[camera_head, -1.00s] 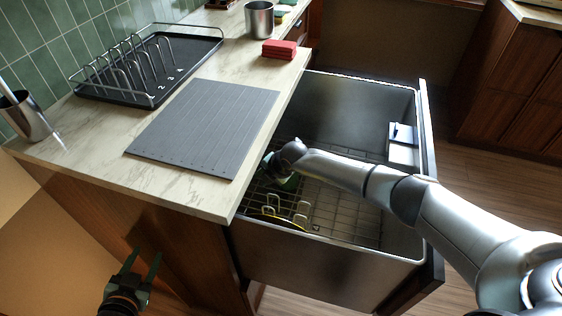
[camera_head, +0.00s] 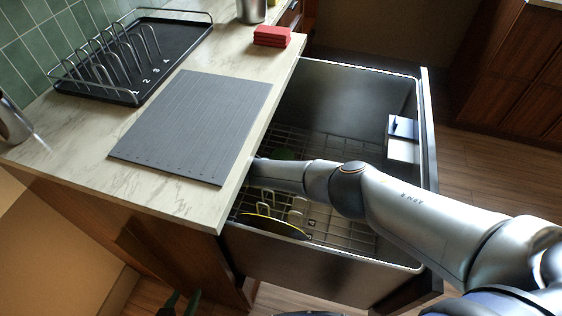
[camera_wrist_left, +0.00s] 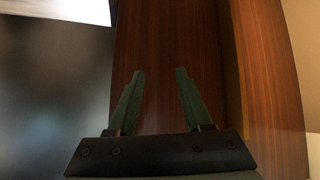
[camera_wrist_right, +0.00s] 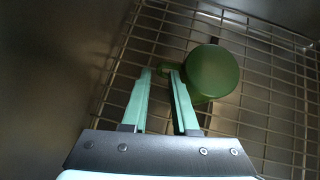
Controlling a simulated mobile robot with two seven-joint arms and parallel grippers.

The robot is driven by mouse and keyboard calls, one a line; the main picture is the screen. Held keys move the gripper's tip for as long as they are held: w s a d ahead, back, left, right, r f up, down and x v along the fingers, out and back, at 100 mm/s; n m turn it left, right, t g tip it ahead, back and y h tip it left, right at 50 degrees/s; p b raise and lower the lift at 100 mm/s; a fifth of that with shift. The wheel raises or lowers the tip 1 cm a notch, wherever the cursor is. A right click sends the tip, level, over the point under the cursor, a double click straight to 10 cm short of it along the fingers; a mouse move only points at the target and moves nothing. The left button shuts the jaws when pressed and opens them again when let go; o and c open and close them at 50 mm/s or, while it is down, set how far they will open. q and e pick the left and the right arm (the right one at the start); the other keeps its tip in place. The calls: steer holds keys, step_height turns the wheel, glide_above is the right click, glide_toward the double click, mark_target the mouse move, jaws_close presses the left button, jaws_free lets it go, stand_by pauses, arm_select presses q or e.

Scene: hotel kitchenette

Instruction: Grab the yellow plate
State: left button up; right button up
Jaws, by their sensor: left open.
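The yellow plate (camera_head: 268,217) shows as a thin yellow edge in the near end of the open metal drawer (camera_head: 345,262), by the pale rack prongs. Most of it is hidden. My left gripper (camera_head: 178,303) is open and empty low in front of the cabinet. In the left wrist view its fingers (camera_wrist_left: 160,72) point at brown wood. My right arm reaches into the drawer and its gripper is hidden in the head view. In the right wrist view the right fingertips (camera_wrist_right: 161,72) are at the handle of a green mug (camera_wrist_right: 213,73); I cannot tell whether they grip it.
The counter overhangs the drawer's left side. A wire grid (camera_head: 345,150) covers the drawer floor. A white box (camera_head: 403,150) is on its right wall.

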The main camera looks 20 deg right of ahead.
steer(key=shift+w+d+f+b, duration=0.15)
steer(key=shift+w+f+b, duration=0.2)
steer(key=shift+f, duration=0.25)
steer(key=b+x, duration=0.3)
steer(key=b, duration=0.1)
steer(key=shift+w+f, duration=0.1)
steer(key=shift+f, duration=0.2)
steer(key=shift+w+d+f+b, duration=0.35)
steer(key=shift+w+b, duration=0.2)
steer(key=shift+b, duration=0.65)
jaws_close()
arm_select(q)
steer(key=f, duration=0.5)
steer(key=shift+w+d, duration=0.2)
steer(key=shift+d, duration=0.2)
steer(key=shift+s+f, duration=0.1)
steer(key=shift+f, duration=0.15)
steer(key=shift+r, duration=0.2)
